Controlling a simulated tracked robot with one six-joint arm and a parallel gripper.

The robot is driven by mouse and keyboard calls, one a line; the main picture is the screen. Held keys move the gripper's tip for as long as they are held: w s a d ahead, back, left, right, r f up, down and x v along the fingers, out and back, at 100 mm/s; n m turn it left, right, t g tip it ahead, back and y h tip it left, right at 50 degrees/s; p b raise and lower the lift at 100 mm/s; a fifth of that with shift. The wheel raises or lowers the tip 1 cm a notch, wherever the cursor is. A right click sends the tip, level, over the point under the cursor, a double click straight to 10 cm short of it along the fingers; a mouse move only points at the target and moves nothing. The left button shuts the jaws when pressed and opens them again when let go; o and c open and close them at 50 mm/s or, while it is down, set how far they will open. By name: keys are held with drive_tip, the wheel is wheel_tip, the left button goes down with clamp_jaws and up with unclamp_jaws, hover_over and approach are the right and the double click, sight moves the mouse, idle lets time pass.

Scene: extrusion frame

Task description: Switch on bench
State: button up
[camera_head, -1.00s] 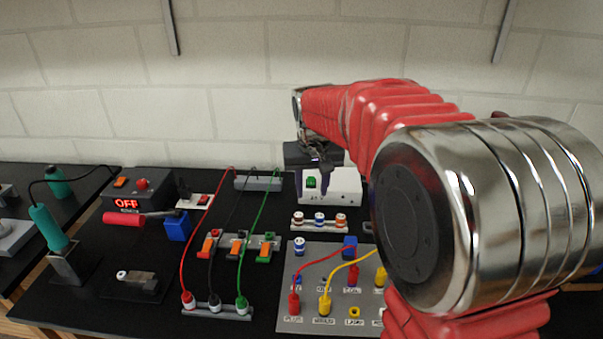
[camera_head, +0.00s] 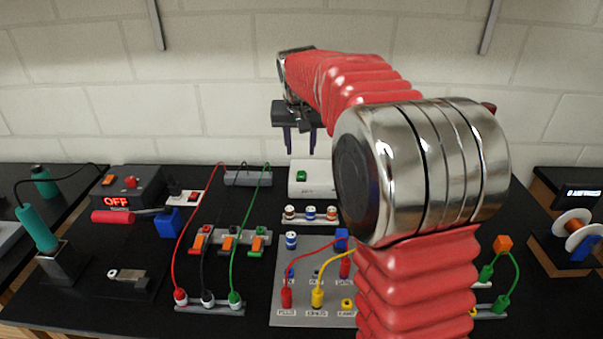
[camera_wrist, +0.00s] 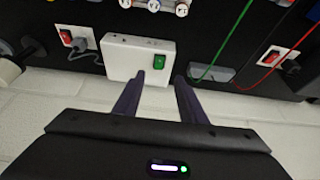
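A white box (camera_head: 312,182) with a green rocker switch (camera_head: 301,176) stands at the back middle of the black bench. In the wrist view the white box (camera_wrist: 125,60) lies ahead of the fingers, with its green switch (camera_wrist: 159,62) close to the fingertips in the picture. I cannot tell whether that switch is on. My gripper (camera_head: 299,150) hangs above and behind the box, fingers down. In the wrist view my gripper (camera_wrist: 160,78) is open, with nothing between its two dark fingers. My arm hides part of the bench to the right.
A black station (camera_head: 130,188) reading OFF, with orange and red controls, stands at left. A socket with a red switch (camera_head: 192,197) is beside it. Red, black and green leads (camera_head: 240,225) and a grey plug board (camera_head: 290,310) fill the front middle. The wall is behind.

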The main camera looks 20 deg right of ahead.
sight(301, 178)
drive_tip(key=x, duration=1.3)
drive_tip(key=shift+w+f, duration=0.1)
drive_tip(key=shift+f, duration=0.15)
drive_tip(key=shift+c, duration=0.7)
clamp_jaws()
